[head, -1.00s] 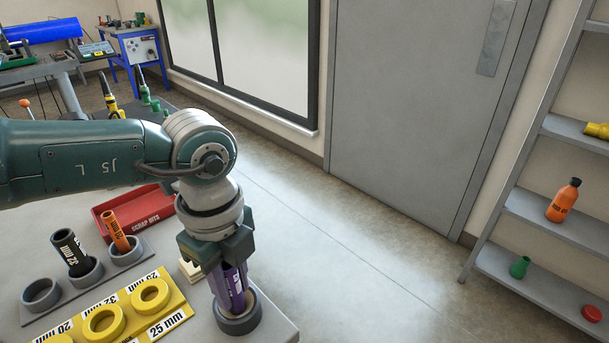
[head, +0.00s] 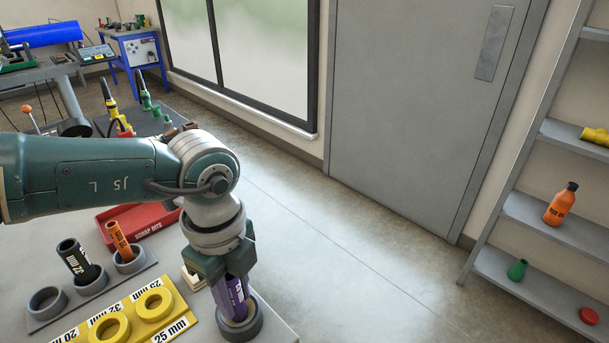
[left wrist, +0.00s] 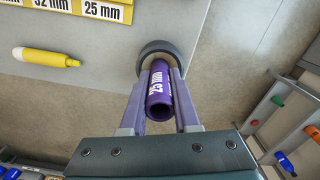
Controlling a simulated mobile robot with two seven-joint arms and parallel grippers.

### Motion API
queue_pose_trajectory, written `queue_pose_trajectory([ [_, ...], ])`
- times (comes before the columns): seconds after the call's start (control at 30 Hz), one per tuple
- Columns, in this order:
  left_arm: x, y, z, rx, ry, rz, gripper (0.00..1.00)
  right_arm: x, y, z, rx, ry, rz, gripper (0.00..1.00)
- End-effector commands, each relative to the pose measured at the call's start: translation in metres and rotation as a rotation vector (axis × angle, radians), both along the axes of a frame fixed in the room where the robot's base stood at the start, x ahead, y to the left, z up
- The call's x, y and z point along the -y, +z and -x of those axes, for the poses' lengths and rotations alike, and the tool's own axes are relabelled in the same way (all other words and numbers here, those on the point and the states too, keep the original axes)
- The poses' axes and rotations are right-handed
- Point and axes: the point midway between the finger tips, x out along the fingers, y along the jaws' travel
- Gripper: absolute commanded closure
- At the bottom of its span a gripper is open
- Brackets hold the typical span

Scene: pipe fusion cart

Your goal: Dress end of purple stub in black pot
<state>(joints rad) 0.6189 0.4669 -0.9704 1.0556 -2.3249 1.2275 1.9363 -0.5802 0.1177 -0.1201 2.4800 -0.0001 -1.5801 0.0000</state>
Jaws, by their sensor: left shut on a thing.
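The purple stub (head: 236,298) stands in the black pot (head: 243,323) at the near right corner of the table. In the left wrist view the purple stub (left wrist: 159,88) carries a white 25 mm label, and its far end sits within the round black pot (left wrist: 160,48). My left gripper (head: 228,285) comes down from above and is shut on the stub, one finger on each side. The inside of the pot and the stub's lower end are hidden. My right gripper is not in view.
A yellow ring board (head: 130,318), a grey holder (head: 60,318) with a black stub (head: 76,260) and an orange stub (head: 119,240), and a red scrap tray (head: 150,225) share the table. A yellow pen-like tool (left wrist: 45,57) lies near the pot. Open floor lies right.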

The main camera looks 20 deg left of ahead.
Motion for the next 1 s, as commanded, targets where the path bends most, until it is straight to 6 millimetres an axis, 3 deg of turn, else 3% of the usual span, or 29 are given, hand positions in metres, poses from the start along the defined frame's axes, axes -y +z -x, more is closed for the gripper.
queue_pose_trajectory([
  [0.17, -0.001, -0.002, 0.001, 0.0, -0.057, -0.003, 1.0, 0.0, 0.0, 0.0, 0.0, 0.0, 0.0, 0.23],
  [0.6, -0.001, 0.0, 0.002, -0.001, 0.435, -0.004, 1.0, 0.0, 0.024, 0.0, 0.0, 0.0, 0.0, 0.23],
  [0.73, -0.001, -0.001, 0.002, -0.001, 0.517, -0.005, 1.0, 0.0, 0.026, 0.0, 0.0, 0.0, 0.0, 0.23],
  [0.87, -0.002, -0.002, 0.001, 0.001, 0.456, -0.005, 1.0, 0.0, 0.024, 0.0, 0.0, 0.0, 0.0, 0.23],
  [1.0, -0.002, -0.002, 0.001, 0.0, 0.194, -0.005, 1.0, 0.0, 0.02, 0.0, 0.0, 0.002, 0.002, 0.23],
])
